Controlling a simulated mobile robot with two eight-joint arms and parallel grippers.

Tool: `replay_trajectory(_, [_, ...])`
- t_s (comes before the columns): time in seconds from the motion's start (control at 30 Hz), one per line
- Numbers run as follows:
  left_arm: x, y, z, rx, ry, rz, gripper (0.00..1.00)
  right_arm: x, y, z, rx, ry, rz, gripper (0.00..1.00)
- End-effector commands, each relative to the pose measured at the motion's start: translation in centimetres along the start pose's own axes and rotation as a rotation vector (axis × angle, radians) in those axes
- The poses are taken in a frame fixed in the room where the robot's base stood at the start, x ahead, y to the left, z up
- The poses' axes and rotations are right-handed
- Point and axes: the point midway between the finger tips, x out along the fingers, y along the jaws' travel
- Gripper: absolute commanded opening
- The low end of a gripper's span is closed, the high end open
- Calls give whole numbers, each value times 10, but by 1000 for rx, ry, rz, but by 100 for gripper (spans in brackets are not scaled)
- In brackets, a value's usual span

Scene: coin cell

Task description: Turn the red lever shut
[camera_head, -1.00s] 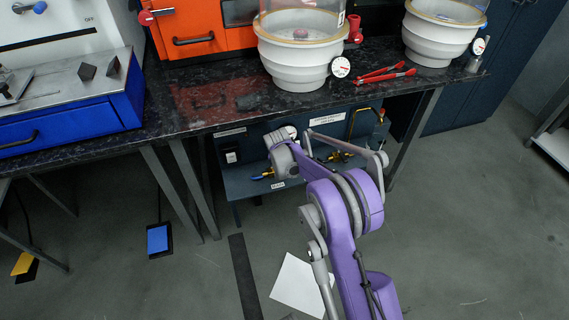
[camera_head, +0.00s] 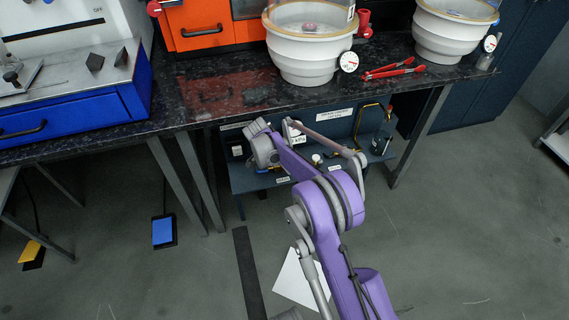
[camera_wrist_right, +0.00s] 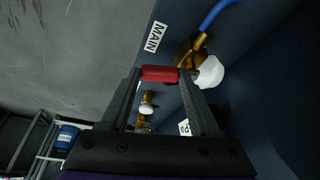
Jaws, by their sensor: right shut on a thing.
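In the right wrist view, the red lever (camera_wrist_right: 160,73) lies crosswise between the fingertips of my right gripper (camera_wrist_right: 161,76), which is shut on it. The lever's right end meets a brass valve (camera_wrist_right: 192,50) beside a white round part (camera_wrist_right: 209,72). A MAIN label (camera_wrist_right: 155,37) is on the dark panel just above. In the head view my purple right arm reaches under the bench to the blue shelf unit (camera_head: 240,183); the gripper and the lever cannot be made out there. My left gripper is not in view.
The black bench top (camera_head: 215,95) overhangs the shelf unit, with a metal leg (camera_head: 425,130) at its right. More brass valves (camera_wrist_right: 146,108) sit close to my right gripper. Floor in front is mostly clear.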

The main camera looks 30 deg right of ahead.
Motion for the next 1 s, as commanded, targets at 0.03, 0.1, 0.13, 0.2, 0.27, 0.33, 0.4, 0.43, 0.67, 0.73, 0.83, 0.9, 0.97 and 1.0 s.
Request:
replay_trajectory(0.03, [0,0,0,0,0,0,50,0,0,1,13,-1,5,7])
replay_trajectory(0.1, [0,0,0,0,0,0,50,0,-1,1,27,-1,12,7])
replay_trajectory(0.13, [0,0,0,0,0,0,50,0,-1,2,32,-1,14,7])
replay_trajectory(0.2, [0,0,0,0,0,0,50,-1,-1,2,42,-1,18,7])
replay_trajectory(0.27, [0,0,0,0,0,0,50,-1,-1,2,46,-1,20,7])
replay_trajectory(0.33, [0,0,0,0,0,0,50,-1,-1,2,49,-1,21,7])
replay_trajectory(0.4, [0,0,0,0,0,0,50,-1,-1,2,49,-1,21,7])
replay_trajectory(0.43, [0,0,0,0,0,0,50,-1,-1,2,49,-1,21,7])
replay_trajectory(0.67, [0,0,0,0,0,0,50,-1,-1,2,49,-2,21,64])
replay_trajectory(0.73, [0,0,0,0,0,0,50,-1,-1,2,49,-2,20,77])
replay_trajectory(0.83, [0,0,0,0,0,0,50,-1,-1,2,48,-1,20,92])
replay_trajectory(0.9, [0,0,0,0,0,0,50,-1,-1,2,48,-1,20,92])
replay_trajectory(0.97, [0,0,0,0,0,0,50,-1,-1,2,48,-1,20,92])
replay_trajectory(1.0, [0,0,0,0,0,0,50,-1,-1,2,48,-1,20,92])
